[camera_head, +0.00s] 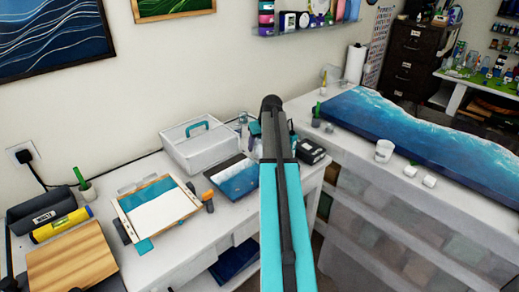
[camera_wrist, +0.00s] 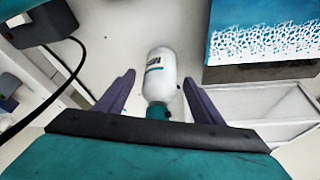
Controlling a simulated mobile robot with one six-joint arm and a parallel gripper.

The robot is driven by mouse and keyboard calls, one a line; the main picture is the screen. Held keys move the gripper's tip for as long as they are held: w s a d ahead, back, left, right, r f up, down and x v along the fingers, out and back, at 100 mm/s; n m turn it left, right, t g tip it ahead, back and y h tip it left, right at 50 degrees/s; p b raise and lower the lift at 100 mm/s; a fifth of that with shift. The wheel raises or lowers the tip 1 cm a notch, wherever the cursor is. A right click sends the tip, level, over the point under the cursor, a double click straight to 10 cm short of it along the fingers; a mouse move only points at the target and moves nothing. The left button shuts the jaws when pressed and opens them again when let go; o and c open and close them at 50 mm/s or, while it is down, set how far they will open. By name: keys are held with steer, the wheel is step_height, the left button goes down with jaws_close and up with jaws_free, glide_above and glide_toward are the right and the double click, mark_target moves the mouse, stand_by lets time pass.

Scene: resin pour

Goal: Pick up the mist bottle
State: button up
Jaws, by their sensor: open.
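The mist bottle (camera_wrist: 161,70) is white with a teal-and-dark label and a teal neck or cap (camera_wrist: 158,112). In the wrist view it lies between the two dark purple fingers of my gripper (camera_wrist: 158,82), with its teal end toward the palm. The fingers are spread, with a visible gap on each side of the bottle, and do not appear to touch it. In the head view my arm runs up the middle and hides my fingers. Small bottles (camera_head: 243,122) stand just left of the arm's end; I cannot tell whether one is the mist bottle.
A white box with a teal handle (camera_head: 200,148) stands left of the arm on the workbench. A blue-and-white panel (camera_head: 234,178) and a black box (camera_head: 311,151) are close by. A large ocean-resin slab (camera_head: 400,125) and a white cup (camera_head: 384,151) are to the right.

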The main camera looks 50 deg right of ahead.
steer(key=shift+x, duration=1.15)
steer(key=c, duration=1.4)
steer(key=shift+r, duration=0.25)
steer(key=shift+r+b, duration=1.3)
steer(key=shift+r, duration=3.5)
